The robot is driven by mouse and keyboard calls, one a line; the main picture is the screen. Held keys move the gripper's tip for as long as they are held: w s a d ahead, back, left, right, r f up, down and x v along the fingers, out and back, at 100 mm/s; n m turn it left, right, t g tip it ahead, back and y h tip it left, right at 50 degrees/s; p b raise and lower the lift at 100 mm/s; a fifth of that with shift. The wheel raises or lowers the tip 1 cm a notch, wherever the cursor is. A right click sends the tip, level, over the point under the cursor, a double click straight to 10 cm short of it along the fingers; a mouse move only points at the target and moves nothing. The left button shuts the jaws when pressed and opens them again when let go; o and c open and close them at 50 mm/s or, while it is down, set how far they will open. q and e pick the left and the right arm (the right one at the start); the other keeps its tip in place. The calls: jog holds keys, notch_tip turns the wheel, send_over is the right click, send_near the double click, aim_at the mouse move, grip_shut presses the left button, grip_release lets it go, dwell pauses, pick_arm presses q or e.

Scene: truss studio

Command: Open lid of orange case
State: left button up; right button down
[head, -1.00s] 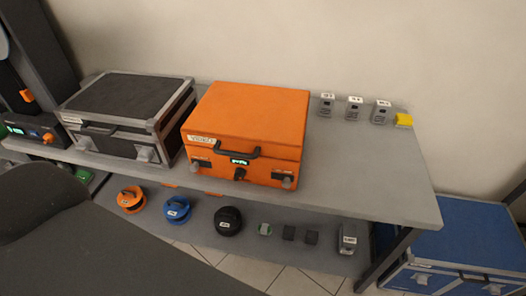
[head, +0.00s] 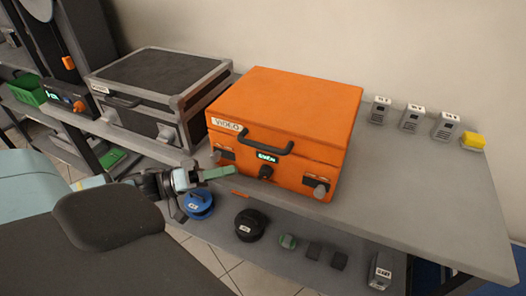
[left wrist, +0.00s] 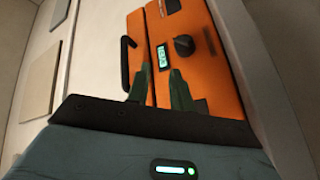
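The orange case (head: 285,105) stands on the grey shelf with its lid shut. Its front carries a dark handle (head: 266,143), a small lit green display (head: 267,156), a dark knob (head: 265,172) and latches at the left (head: 222,155) and right (head: 318,189). In the left wrist view the case (left wrist: 222,75) shows with its handle (left wrist: 126,62), display (left wrist: 163,57) and knob (left wrist: 184,45). My left gripper (head: 233,172) is in front of the case's left front. Its fingers (left wrist: 158,90) are apart with nothing held. My right gripper is out of view.
A black case with grey edges (head: 155,80) stands left of the orange case. Several small grey boxes (head: 412,119) and a yellow block (head: 473,141) line the back right. The shelf (head: 420,190) right of the case is clear. Reels (head: 250,225) lie on the lower shelf.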

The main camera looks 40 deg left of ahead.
aim_at(257, 144)
pick_arm(q)
notch_tip(257, 144, up, 6)
jog(key=w+m+g+h+b, duration=0.1)
jog(key=g+h, duration=0.2)
jog(key=h, duration=0.1)
jog(key=shift+w+x, duration=0.25)
jog(key=shift+x, duration=3.55)
jog(key=shift+a+r, duration=0.1)
jog(key=shift+a, duration=0.1)
grip_shut()
